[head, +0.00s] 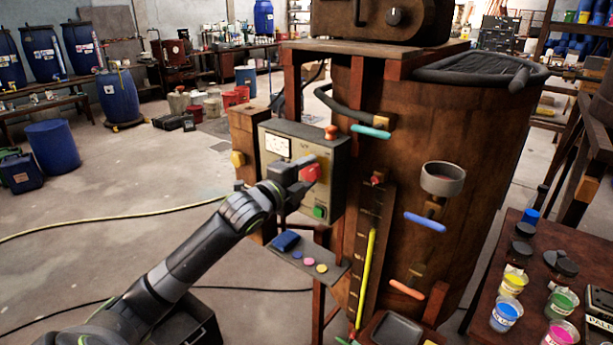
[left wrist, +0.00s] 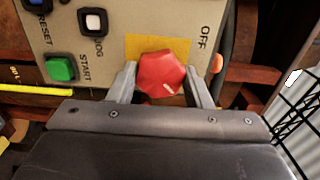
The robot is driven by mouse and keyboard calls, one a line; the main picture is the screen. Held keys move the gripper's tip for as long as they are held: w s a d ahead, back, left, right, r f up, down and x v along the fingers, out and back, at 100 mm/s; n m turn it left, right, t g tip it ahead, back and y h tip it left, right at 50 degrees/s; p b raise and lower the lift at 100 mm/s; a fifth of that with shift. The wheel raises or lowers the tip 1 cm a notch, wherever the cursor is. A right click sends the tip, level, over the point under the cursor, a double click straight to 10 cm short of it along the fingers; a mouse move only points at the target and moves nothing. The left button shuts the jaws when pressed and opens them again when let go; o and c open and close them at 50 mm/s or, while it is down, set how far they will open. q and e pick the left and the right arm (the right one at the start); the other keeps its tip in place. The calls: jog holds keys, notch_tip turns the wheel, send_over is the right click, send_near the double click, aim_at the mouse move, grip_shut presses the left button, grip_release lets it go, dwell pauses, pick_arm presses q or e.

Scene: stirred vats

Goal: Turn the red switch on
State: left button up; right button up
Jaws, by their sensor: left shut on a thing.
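The red switch (head: 311,172) is a faceted red knob on the front of a beige control panel (head: 329,166) beside the wooden vat. In the left wrist view the red switch (left wrist: 160,72) sits on a yellow plate (left wrist: 140,43), with a small white mark near its lower right edge. The word OFF (left wrist: 204,37) is printed to the right of it. My left gripper (head: 302,173) is shut on the red switch, with one finger on each side; it also shows in the left wrist view (left wrist: 162,84). My right gripper is not in view.
A green START button (head: 320,212) is below the switch. A small shelf (head: 322,272) with a blue block and coloured discs is under the panel. The vat (head: 440,150) with coloured handles stands right. A table with paint cups (head: 507,313) is far right. Open floor lies left.

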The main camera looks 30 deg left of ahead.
pick_arm(q)
jog(key=shift+f, duration=0.1)
dwell(0.4)
jog(key=o, duration=1)
jog(key=shift+s, duration=0.6)
jog(key=s+a+p, duration=0.1)
jog(key=s+p, duration=0.2)
jog(key=s, duration=1.3)
jog(key=shift+a+p, duration=0.15)
jog(key=shift+p, duration=0.2)
jog(key=shift+s, duration=0.1)
